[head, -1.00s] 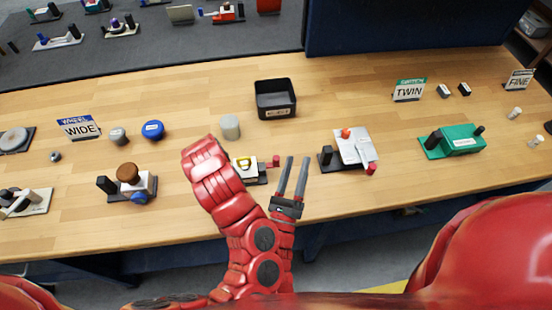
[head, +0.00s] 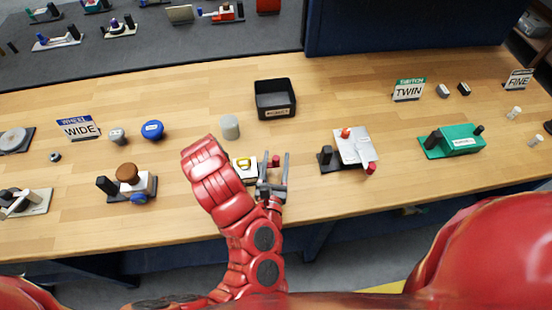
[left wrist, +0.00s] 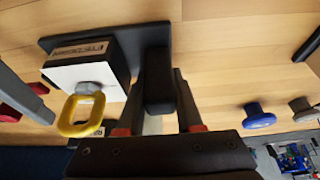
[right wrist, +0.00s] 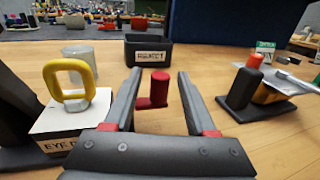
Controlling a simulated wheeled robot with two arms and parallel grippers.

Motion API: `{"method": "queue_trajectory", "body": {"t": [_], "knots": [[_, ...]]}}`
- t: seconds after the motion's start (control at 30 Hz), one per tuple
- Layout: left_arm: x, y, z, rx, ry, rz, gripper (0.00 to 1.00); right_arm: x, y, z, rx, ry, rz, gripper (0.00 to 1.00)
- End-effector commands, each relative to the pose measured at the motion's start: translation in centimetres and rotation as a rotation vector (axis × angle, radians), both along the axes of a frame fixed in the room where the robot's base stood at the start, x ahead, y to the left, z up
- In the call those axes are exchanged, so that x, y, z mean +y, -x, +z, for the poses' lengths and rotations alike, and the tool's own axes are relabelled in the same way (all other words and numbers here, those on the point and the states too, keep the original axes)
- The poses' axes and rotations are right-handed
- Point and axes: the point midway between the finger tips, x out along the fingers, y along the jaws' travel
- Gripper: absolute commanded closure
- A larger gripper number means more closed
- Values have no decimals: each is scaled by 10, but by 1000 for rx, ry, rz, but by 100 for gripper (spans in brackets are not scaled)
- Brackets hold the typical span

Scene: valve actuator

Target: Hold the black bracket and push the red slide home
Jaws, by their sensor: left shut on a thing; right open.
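The workpiece is a white block (head: 245,172) with a yellow eye ring (head: 243,162), on a black base. In the left wrist view, my left gripper (left wrist: 158,85) is shut on its upright black bracket (left wrist: 157,65). My left forearm hides that grip in the head view. The red slide (right wrist: 159,88), an upright red post with a low red foot, stands to the right of the white block. My right gripper (head: 275,160) is open with its fingers on either side of the red post. In the right wrist view, I cannot tell whether they touch it.
A black reject bin (head: 276,99) and a grey cylinder (head: 230,127) stand behind. A silver-plated fixture (head: 355,147) with a black post is to the right, and a brown-knobbed fixture (head: 130,184) to the left. The table's front edge is close.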

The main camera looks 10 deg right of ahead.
Motion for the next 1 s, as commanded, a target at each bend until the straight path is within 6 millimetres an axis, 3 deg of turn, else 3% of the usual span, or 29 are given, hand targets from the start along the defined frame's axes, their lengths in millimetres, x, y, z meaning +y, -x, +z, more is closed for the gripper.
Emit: {"method": "queue_trajectory", "body": {"t": [0.27,0.6,1.0], "knots": [[-2,5,-7,20,-1,-5,100,-1,-2,-2,0,0,0,44],[-2,6,-7,21,0,-6,100,-1,-2,-2,0,1,0,100],[-2,6,-8,22,0,-6,100,0,-2,-2,0,1,0,100]]}}
